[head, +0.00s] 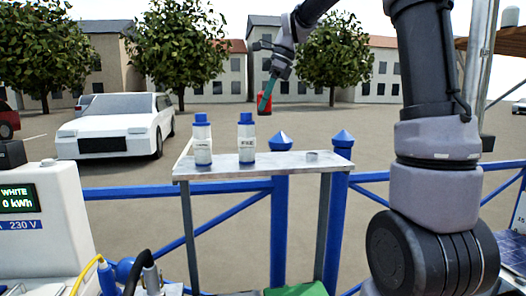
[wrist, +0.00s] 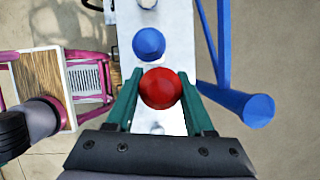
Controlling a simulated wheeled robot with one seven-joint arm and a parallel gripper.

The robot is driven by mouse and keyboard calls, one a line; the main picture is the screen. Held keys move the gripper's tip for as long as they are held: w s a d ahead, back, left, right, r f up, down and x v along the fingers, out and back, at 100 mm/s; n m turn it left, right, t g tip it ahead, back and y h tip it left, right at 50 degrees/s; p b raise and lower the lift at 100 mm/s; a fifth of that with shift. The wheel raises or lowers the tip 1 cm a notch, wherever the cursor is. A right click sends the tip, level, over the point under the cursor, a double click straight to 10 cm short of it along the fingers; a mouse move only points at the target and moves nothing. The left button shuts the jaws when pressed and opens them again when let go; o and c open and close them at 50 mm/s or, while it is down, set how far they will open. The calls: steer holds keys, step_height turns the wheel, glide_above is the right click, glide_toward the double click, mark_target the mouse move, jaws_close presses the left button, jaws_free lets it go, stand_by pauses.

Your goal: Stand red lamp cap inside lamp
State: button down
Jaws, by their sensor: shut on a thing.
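My gripper (head: 267,94) has teal fingers and is shut on the red lamp cap (head: 264,106), holding it in the air above the narrow shelf. In the wrist view the red lamp cap (wrist: 160,88) shows as a round red top between the two fingertips (wrist: 160,80). No thing is clearly marked as the lamp.
Two white bottles with blue caps stand on the grey shelf (head: 277,168): a left one (head: 202,145) and a right one (head: 246,145). Blue posts with pointed tops (head: 342,142) rise behind the shelf. A white power box (head: 40,230) stands at the left.

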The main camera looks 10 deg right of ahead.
step_height(320, 180, down, 14)
stand_by(0.4)
steer(key=shift+c, duration=1.4)
jaws_free()
steer(key=shift+f, duration=0.1)
